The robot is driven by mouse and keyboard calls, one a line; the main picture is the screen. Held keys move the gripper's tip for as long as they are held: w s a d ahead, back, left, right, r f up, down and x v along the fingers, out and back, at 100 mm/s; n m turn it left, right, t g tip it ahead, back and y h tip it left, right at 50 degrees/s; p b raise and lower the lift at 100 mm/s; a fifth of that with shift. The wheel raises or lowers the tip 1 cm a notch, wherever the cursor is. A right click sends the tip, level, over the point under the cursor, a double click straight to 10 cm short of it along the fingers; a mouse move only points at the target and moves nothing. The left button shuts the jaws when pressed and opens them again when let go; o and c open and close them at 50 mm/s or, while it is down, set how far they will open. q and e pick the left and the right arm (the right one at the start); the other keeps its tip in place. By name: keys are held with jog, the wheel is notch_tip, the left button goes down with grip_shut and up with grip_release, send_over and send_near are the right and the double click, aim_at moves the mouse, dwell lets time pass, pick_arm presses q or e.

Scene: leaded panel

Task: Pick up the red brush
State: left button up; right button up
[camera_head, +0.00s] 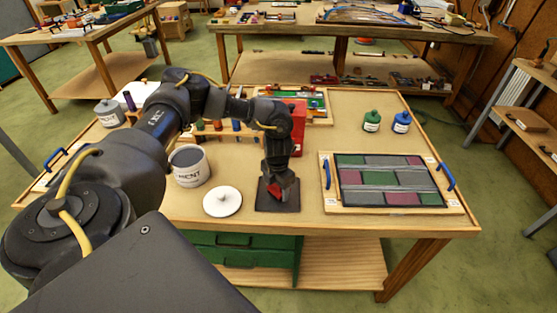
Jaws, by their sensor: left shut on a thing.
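My left gripper (279,186) points down over a small dark square pad (290,206) near the table's front edge. It is shut on a red thing, which I take to be the red brush (273,193). Only a small red part shows at the fingers; the rest is hidden by the gripper. I cannot tell whether the brush still touches the pad. My right gripper is not in view.
A grey cement pot (190,171) and a round white lid (222,201) are left of the pad. A leaded panel (390,180) in a wooden tray with blue handles lies to the right. Green (372,121) and blue (402,122) bottles stand behind it. A red box (299,118) is behind my gripper.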

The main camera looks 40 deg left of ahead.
pick_arm(q)
jog(key=shift+w+r+b, duration=0.1)
jog(key=shift+r+b, duration=0.45)
jog(key=shift+r, duration=0.05)
jog(key=shift+r+b, duration=0.5)
jog(key=shift+r, duration=0.15)
jog(key=s+a+r, duration=0.4)
jog(key=s+r, duration=0.6)
jog(key=s, duration=0.3)
jog(key=shift+s+r, duration=0.3)
